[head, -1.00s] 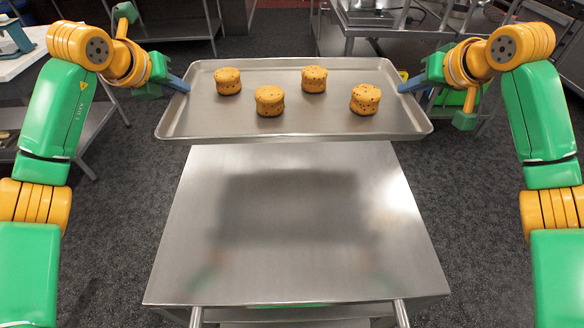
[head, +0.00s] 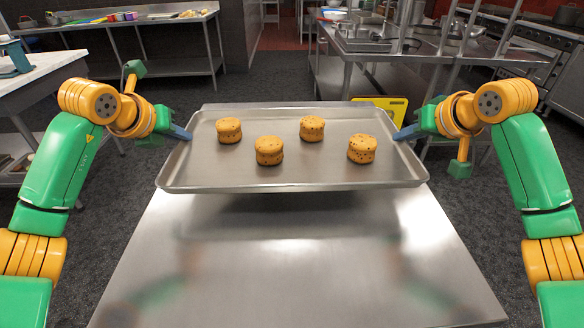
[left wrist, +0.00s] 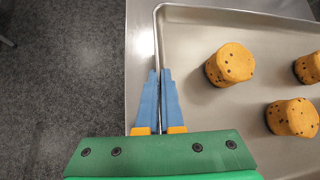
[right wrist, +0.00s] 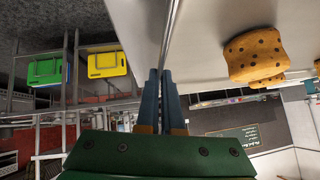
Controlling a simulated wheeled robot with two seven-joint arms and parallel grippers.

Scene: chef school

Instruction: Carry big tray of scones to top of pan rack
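The big steel tray (head: 330,176) is level in front of me, with several speckled orange-brown scones (head: 269,150) standing on it. My left gripper (head: 181,133) is at the tray's left edge. In the left wrist view its blue fingers (left wrist: 159,85) are closed on the rim. My right gripper (head: 407,132) is at the right edge. In the right wrist view its fingers (right wrist: 163,85) pinch the rim. A steel top (head: 300,265), apparently that of the pan rack, lies below the tray. A dark reflection and gap suggest the tray is held above it.
A steel workbench (head: 130,27) is at the back left, and steel counters with cookware (head: 390,42) at the back right. A pale-topped table (head: 40,72) is at left. Dark floor is clear beyond the tray.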

